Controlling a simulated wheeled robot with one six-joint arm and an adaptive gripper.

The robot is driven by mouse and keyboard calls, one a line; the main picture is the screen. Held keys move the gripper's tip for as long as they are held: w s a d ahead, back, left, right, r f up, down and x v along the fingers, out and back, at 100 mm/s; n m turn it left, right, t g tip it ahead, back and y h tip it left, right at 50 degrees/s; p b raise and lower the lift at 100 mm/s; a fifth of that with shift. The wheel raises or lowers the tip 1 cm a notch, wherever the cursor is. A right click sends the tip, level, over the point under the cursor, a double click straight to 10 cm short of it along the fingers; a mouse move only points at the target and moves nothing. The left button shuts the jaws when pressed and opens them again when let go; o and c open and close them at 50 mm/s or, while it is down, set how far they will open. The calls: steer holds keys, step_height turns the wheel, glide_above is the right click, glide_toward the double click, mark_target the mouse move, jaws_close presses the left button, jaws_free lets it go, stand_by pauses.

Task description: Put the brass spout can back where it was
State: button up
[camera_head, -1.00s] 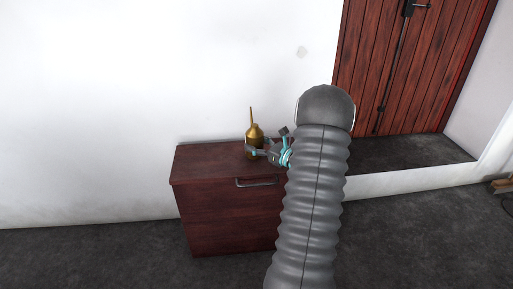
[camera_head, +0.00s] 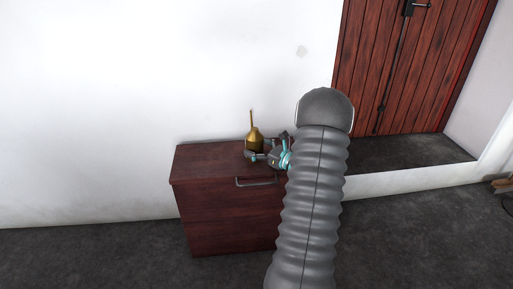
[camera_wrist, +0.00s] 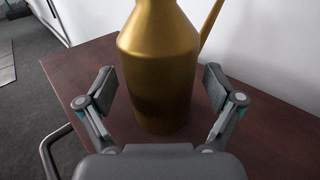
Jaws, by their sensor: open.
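The brass spout can (camera_head: 254,139) stands upright on top of the dark red-brown cabinet (camera_head: 205,160), its thin spout pointing up. My gripper (camera_head: 258,156) is at the front right of the can in the head view. In the wrist view the can (camera_wrist: 160,70) stands between and just beyond the two fingers of my gripper (camera_wrist: 158,88). The fingers are spread, with a gap on each side of the can. The can's base rests on the cabinet top (camera_wrist: 85,65). Its upper end is cut off in the wrist view.
A white wall (camera_head: 100,100) rises behind the cabinet. The cabinet's front has a metal handle (camera_head: 256,183). A red wooden door (camera_head: 410,75) stands at the right beyond a dark ledge (camera_head: 410,155). Bare cabinet top lies left of the can.

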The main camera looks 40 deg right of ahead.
steer(key=v, duration=1.2)
steer(key=shift+b, duration=0.4)
steer(key=a+r+n+g+y, duration=0.35)
steer(key=a+n+g, duration=0.35)
steer(key=a, duration=0.8)
steer(key=a+r+n+g+y, duration=0.2)
steer(key=a+r+n+g, duration=0.45)
steer(key=a, duration=0.85)
steer(key=s+a+r+n+t+h, duration=0.1)
steer(key=s+a+n+h, duration=0.4)
steer(key=s+n, duration=0.4)
steer(key=s+a+r+n+h, duration=0.2)
steer(key=s+a+n+h, duration=0.2)
steer(key=s+n, duration=0.5)
steer(key=shift+a+r+n+t+h, duration=0.15)
steer(key=shift+a+n+t+h, duration=0.25)
steer(key=shift+n, duration=0.45)
steer(key=shift+s, duration=0.1)
